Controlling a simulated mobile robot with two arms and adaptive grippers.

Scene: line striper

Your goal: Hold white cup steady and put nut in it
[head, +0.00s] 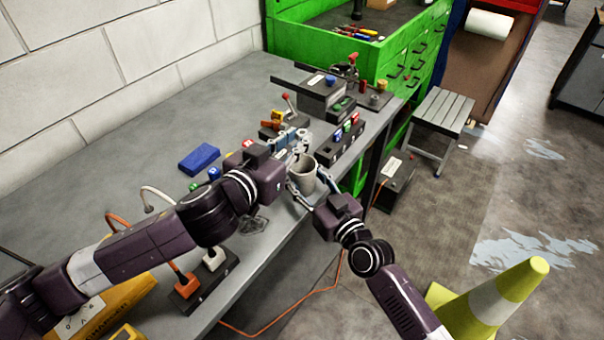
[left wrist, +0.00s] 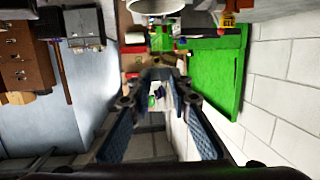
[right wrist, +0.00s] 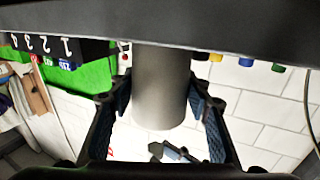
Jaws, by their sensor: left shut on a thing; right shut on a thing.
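The white cup (head: 302,178) is held upright, near the bench's front edge, between the fingers of my right gripper (head: 308,187). In the right wrist view the cup (right wrist: 160,85) fills the space between the two fingers. My left gripper (head: 297,142) is just behind and above the cup's rim. In the left wrist view its fingertips (left wrist: 157,76) close on a small dark grey piece, probably the nut, too small to make out clearly. The cup's pale rim shows at the top of that view (left wrist: 155,5). The inside of the cup is mostly hidden.
A row of labelled black blocks with coloured pieces (head: 345,140) stands just right of the cup. A blue box (head: 199,158) lies on the grey bench (head: 150,200) to the left. A black device (head: 322,95) and green cabinet (head: 400,60) are behind. A cone (head: 500,295) stands on the floor.

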